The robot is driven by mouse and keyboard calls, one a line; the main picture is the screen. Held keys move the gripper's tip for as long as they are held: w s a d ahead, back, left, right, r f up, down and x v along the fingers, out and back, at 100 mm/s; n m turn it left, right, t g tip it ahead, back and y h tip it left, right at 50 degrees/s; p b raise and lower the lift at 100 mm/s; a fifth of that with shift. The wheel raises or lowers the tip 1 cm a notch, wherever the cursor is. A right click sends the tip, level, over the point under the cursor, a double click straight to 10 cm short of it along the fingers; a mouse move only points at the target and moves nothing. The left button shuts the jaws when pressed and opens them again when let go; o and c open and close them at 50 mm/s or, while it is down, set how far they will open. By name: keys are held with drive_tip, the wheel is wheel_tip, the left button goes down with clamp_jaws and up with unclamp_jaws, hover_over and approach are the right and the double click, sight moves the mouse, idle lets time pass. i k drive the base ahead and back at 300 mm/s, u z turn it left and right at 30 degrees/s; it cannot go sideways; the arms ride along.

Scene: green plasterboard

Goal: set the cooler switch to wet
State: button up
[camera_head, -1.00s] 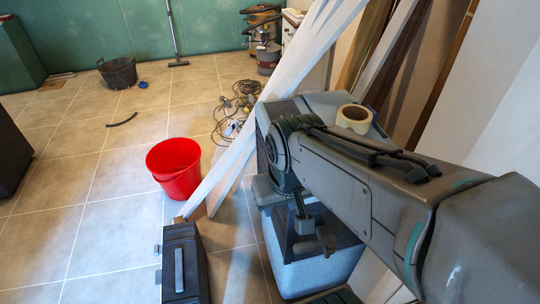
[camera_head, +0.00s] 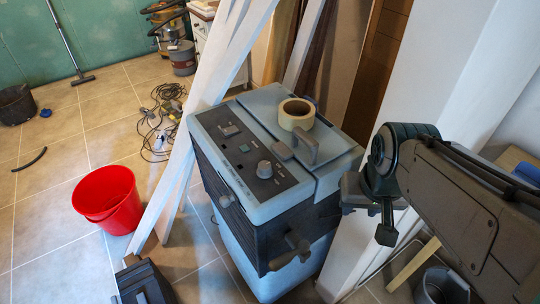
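The cooler (camera_head: 290,195) is a blue-grey box with dark slatted sides, standing upright left of my arm. Its dark top panel (camera_head: 245,150) carries a round grey knob (camera_head: 264,169), a rocker-like switch (camera_head: 229,130) and a small greenish square (camera_head: 244,148). The panel markings are too small to read, so I cannot tell which setting is selected. My gripper (camera_head: 380,208) hangs at the end of my arm, right of the cooler and apart from the panel. Its fingers are only partly visible, and I cannot tell their opening.
A tape roll (camera_head: 296,114) lies on the cooler's top beside a raised handle (camera_head: 297,146). White boards (camera_head: 205,115) lean along its left side. A red bucket (camera_head: 108,200) and a dark case (camera_head: 143,284) stand left. A white post (camera_head: 425,85) rises behind my arm.

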sight(232, 129)
drive_tip(key=z, duration=0.15)
drive_tip(key=k, duration=0.85)
drive_tip(key=u, duration=0.9)
drive_tip(key=i, duration=1)
